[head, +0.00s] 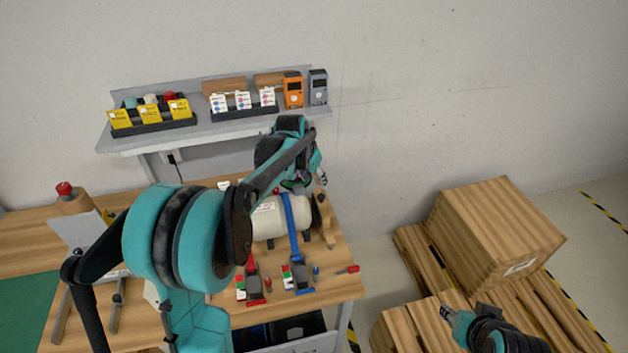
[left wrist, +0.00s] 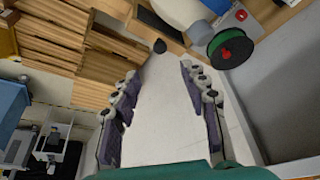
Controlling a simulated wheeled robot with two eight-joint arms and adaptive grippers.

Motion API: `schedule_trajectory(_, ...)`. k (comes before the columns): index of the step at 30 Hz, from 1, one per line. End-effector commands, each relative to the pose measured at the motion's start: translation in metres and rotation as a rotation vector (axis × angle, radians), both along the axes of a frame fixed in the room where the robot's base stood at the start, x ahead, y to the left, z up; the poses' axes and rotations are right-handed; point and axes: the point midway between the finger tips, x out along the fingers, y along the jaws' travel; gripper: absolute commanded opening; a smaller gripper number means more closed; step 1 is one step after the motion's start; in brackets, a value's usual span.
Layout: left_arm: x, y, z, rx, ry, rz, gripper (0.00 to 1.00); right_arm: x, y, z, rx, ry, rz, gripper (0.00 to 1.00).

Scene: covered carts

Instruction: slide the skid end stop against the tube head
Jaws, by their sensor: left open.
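The tube is a cream cylinder (head: 283,219) lying on the wooden bench with a blue strap (head: 294,228) over it. An upright wooden piece (head: 326,220), which looks like the skid end stop, stands at its right end. My left arm hides the tube's left part. My left gripper (head: 320,178) is above and behind the tube's right end. In the left wrist view its two purple-padded fingers (left wrist: 165,100) are wide apart with nothing between them. A dark round knob (left wrist: 160,46) shows beyond the fingertips. My right gripper (head: 447,312) is low at the right, its jaws too small to read.
Red (head: 253,283) and blue (head: 301,275) strap buckles lie on the bench front. A shelf (head: 210,132) with bins and devices hangs behind. A wooden crate (head: 500,235) on pallets stands at the right.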

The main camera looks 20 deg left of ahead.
Motion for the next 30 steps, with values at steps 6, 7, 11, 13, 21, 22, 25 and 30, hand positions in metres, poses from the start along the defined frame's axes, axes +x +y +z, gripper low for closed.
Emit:
schedule_trajectory(6, -0.006, -0.002, -0.001, 0.001, -0.004, 0.003, 0.07, 0.0, 0.0, -0.005, 0.0, 0.0, 0.0, 0.4)
schedule_trajectory(7, -0.01, -0.004, -0.001, 0.002, -0.007, 0.006, 0.0, 0.0, 0.0, -0.009, 0.0, 0.0, 0.0, 0.4)
schedule_trajectory(11, -0.045, -0.015, -0.004, 0.005, -0.028, 0.028, 0.0, 0.0, 0.0, -0.033, 0.0, 0.0, 0.0, 0.4)
schedule_trajectory(13, -0.072, -0.024, -0.008, 0.006, -0.047, 0.045, 0.0, 0.0, 0.0, -0.05, 0.0, 0.0, 0.0, 0.4)
schedule_trajectory(21, -0.171, -0.046, -0.041, 0.004, -0.118, 0.111, 0.0, 0.0, 0.0, -0.102, 0.0, 0.0, 0.0, 0.4)
schedule_trajectory(22, -0.178, -0.047, -0.045, 0.005, -0.124, 0.115, 0.0, 0.0, 0.0, -0.105, 0.0, 0.0, 0.0, 0.4)
schedule_trajectory(25, -0.199, -0.051, -0.058, 0.004, -0.141, 0.127, 0.0, 0.0, 0.0, -0.115, 0.0, 0.0, 0.0, 0.4)
schedule_trajectory(30, -0.226, -0.053, -0.081, 0.013, -0.167, 0.142, 0.0, 0.0, 0.0, -0.132, 0.0, 0.0, 0.0, 0.4)
